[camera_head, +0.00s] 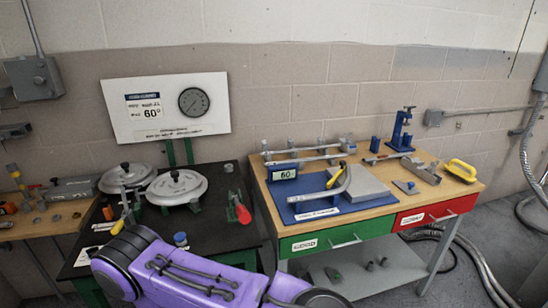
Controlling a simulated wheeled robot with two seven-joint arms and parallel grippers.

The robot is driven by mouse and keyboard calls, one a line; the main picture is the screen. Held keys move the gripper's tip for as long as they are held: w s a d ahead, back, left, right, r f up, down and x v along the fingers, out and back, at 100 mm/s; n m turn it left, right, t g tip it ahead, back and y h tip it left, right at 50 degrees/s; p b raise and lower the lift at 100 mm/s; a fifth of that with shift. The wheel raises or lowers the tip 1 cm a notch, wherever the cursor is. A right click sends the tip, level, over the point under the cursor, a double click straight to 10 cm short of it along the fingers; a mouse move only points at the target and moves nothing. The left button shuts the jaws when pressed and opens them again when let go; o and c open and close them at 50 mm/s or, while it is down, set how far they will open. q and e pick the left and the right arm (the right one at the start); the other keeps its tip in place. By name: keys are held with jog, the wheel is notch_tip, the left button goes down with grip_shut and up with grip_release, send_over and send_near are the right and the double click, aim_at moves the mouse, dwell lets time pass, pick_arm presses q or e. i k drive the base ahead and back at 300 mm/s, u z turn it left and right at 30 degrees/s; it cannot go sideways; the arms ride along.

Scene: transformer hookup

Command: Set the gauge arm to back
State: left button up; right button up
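The likely gauge is a blue base plate (316,214) with a small display reading 60 (285,175), on the wooden bench. A grey bar, which looks like the gauge arm (318,195), lies over the plate and rises to the right. A yellow handle (335,176) shows near its raised end. I cannot tell which set position the arm is in. My purple arm link lies across the bottom of the view, in front of the black table. Neither of my grippers shows.
The wooden bench (430,191) has green and red drawers. A grey block (364,188), blue press (401,130) and yellow-handled tool (461,170) stand on it. The black table (228,237) holds round grey lids (177,186) and a red clamp (242,213). A dial poster (165,107) stands behind.

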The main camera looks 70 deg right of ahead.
aim_at(341, 163)
jog(key=u, duration=0.2)
jog(key=k, duration=1.45)
jog(key=z, duration=1.7)
jog(key=i, duration=0.4)
